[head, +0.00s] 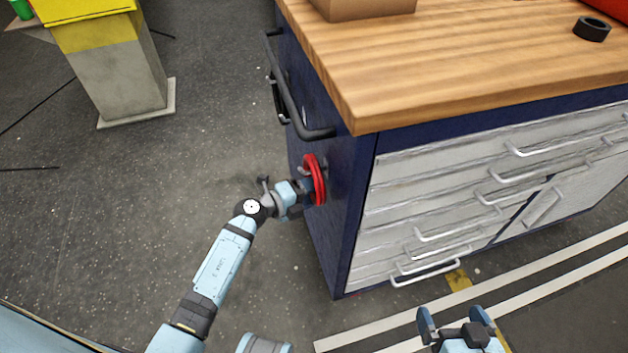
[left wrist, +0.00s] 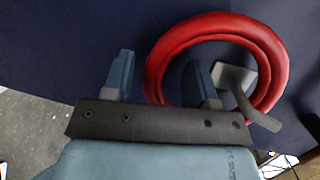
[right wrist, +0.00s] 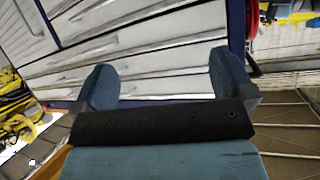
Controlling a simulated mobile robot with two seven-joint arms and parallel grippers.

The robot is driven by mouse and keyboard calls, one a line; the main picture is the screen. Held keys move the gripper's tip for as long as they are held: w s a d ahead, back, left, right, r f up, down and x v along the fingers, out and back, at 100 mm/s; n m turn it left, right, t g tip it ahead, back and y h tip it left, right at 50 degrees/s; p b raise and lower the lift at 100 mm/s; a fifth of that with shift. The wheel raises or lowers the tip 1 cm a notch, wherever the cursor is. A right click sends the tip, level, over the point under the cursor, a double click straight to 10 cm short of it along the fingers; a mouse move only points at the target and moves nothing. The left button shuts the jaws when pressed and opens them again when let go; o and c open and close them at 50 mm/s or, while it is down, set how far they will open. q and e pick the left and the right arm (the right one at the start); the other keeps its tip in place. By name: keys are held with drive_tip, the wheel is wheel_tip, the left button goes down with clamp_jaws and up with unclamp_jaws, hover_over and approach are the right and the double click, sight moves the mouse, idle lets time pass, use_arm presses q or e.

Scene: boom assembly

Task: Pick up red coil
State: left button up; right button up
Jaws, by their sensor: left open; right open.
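The red coil (head: 316,180) hangs on the blue side panel of the workbench in the head view. In the left wrist view the red coil (left wrist: 216,22) is a ring hanging over a grey hook (left wrist: 236,80). My left gripper (left wrist: 160,75) is open at the coil, its fingers apart around the ring's left side; one finger overlaps the ring's opening. Whether it touches the coil I cannot tell. In the head view my left gripper (head: 303,192) partly hides the coil. My right gripper (head: 456,318) is open and empty in front of the drawers; it also shows in the right wrist view (right wrist: 160,85).
The workbench (head: 440,60) has a wooden top, with a cardboard box (head: 365,8) and a black tape roll (head: 592,28) on it. A black handle (head: 295,105) sticks out above the coil. A yellow and grey stand (head: 110,75) is at the upper left. The floor between is clear.

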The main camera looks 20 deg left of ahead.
use_arm(q)
clamp_jaws()
drive_tip(key=shift+r, duration=0.1)
drive_tip(key=shift+r+p, duration=0.35)
drive_tip(key=shift+r, duration=0.15)
drive_tip(key=r, duration=0.1)
drive_tip(key=p, duration=0.1)
drive_tip(key=r, duration=0.1)
drive_tip(key=shift+s+a+r+p, duration=0.3)
drive_tip(key=shift+p, duration=0.05)
drive_tip(key=f+p+v, duration=0.1)
drive_tip(key=f+v, duration=0.2)
drive_tip(key=v, duration=1.4)
drive_tip(key=shift+s+a+f, duration=0.15)
drive_tip(key=shift+s+a, duration=0.05)
